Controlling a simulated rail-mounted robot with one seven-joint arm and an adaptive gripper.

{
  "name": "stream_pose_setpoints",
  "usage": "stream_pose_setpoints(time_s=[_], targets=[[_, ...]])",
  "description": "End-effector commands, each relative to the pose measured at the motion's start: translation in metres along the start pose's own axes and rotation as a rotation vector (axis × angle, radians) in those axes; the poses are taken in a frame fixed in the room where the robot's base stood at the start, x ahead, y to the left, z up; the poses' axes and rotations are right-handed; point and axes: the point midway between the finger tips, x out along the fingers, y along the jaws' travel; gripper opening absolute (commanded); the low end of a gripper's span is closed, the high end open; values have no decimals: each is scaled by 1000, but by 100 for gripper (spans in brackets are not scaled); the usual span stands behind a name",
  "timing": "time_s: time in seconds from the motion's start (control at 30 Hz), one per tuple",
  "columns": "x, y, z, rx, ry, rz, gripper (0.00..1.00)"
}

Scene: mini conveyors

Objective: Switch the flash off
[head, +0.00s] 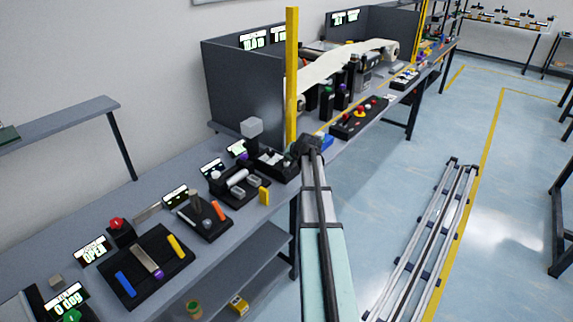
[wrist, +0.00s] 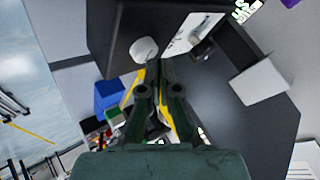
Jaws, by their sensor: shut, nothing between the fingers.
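My gripper (head: 308,148) is at the bench, beside a black station (head: 277,165) near the yellow post. In the wrist view my gripper (wrist: 153,66) is shut and empty, its fingers over the dark station. A white rounded part (wrist: 143,49) lies just beyond the fingertips; I cannot tell whether they touch it. A white plate with a dark knob-like part (wrist: 192,33) is to its right. A pale block (wrist: 260,83) stands farther right, perhaps the pale cube (head: 251,128) seen in the head view. No part is readably labelled as the flash, and its switch state cannot be told.
A blue block (head: 327,141) is close to my gripper and also shows in the wrist view (wrist: 109,95). A yellow post (head: 292,80) and a grey enclosure (head: 240,90) stand behind. Other stations (head: 150,265) fill the bench at left. The floor at right has a rail.

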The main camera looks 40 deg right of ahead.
Motion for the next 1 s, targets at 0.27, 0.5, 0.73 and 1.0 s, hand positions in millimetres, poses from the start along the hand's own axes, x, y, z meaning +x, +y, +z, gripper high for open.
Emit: stream_pose_setpoints(time_s=[0.27, 0.5, 0.73, 1.0], targets=[[1, 0, 0, 0, 0, 0, 0], [3, 2, 2, 0, 0, 0, 0], [4, 3, 3, 0, 0, 0, 0], [6, 5, 5, 0, -1, 0, 0]])
